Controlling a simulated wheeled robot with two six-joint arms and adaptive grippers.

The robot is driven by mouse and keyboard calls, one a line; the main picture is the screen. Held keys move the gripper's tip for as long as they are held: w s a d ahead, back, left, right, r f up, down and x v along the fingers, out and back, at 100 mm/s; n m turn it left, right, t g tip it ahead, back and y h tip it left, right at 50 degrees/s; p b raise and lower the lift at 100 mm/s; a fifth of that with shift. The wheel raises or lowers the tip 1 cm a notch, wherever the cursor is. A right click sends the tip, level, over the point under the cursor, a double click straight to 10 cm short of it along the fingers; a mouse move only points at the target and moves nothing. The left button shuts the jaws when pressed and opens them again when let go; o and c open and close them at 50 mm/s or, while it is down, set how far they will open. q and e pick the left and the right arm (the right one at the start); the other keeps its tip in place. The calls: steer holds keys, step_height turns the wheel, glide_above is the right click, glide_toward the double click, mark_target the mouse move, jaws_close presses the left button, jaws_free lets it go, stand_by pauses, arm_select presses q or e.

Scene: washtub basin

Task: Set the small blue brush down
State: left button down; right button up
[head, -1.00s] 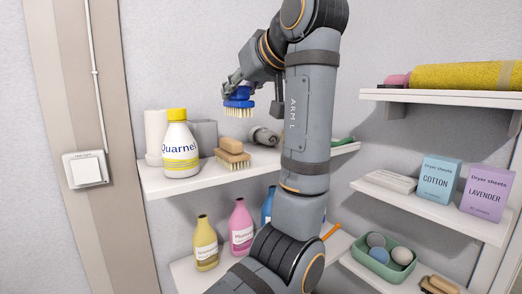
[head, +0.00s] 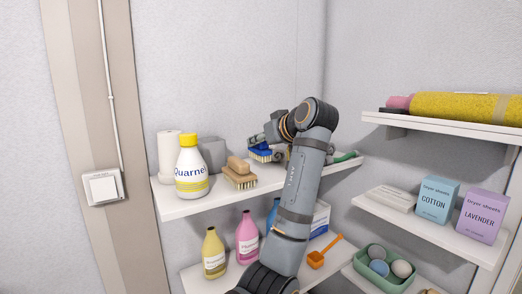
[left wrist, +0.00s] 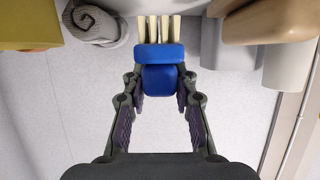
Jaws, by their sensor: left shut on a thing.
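The small blue brush (head: 260,151) has a blue body and pale bristles that point down, low at the upper left shelf (head: 210,203). My left gripper (head: 255,142) is shut on its blue handle. In the left wrist view the brush (left wrist: 158,54) sits between the finger ends of my left gripper (left wrist: 158,82), bristles away from the palm. I cannot tell whether the bristles touch the shelf. My arm partly hides the shelf to the right. My right gripper is not in view.
Left of the blue brush are a wooden brush (head: 239,175), a Quarnel bottle (head: 191,168), a grey block (head: 211,153) and a white roll (head: 169,147). A grey rolled cloth (left wrist: 97,22) lies on the other side. Bottles (head: 247,238) stand on the shelf below.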

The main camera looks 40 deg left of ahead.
mark_target(261, 155)
arm_select(q)
steer(key=f, duration=0.2)
steer(key=w+f+p, duration=0.1)
steer(key=shift+a+f, duration=0.3)
steer(key=shift+f, duration=0.3)
steer(key=shift+s+d+f, duration=0.1)
steer(key=shift+f, duration=0.05)
steer(key=c, duration=1.1)
jaws_free()
steer(key=shift+o, duration=0.2)
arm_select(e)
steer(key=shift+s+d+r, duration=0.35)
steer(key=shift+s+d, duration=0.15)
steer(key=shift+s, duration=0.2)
